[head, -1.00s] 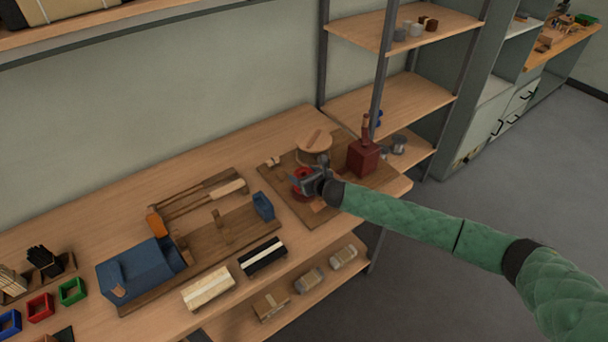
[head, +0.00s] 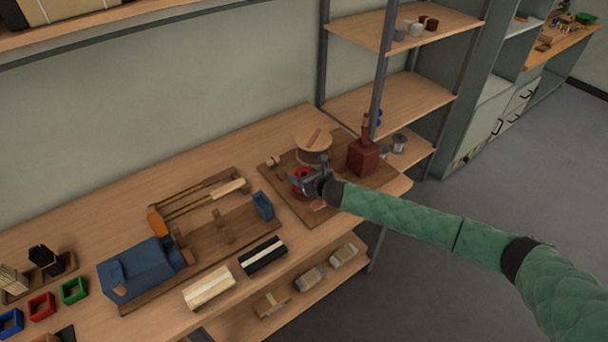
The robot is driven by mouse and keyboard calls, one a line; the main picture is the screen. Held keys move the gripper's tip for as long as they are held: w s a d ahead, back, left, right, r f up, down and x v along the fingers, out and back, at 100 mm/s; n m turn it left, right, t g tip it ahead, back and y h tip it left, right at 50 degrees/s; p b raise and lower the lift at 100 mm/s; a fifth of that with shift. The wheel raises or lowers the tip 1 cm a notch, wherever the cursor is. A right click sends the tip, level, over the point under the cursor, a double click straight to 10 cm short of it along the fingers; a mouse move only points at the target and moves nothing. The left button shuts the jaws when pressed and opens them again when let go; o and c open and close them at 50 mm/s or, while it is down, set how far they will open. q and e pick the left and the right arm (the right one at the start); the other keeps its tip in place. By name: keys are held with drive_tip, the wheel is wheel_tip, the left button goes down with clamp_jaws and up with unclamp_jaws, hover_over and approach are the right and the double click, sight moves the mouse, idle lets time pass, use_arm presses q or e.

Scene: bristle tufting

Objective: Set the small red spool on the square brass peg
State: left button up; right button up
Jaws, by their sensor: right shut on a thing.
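My right gripper (head: 309,182) reaches in from the right over the brown board at the right part of the bench. It is shut on the small red spool (head: 299,176), which is partly hidden by the jaws. I cannot tell whether the spool hangs above the board or touches something below. The square brass peg cannot be made out; the gripper and spool may cover it. My left gripper is not in view.
A round wooden piece (head: 314,143) and a dark red block with an upright handle (head: 363,155) stand close behind the gripper. A blue machine (head: 141,270) sits left on the bench. A grey shelf post (head: 381,75) rises behind.

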drive_tip(key=shift+f, duration=0.3)
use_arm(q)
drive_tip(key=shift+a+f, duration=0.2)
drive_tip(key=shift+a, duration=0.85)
use_arm(e)
drive_tip(key=shift+f, duration=0.2)
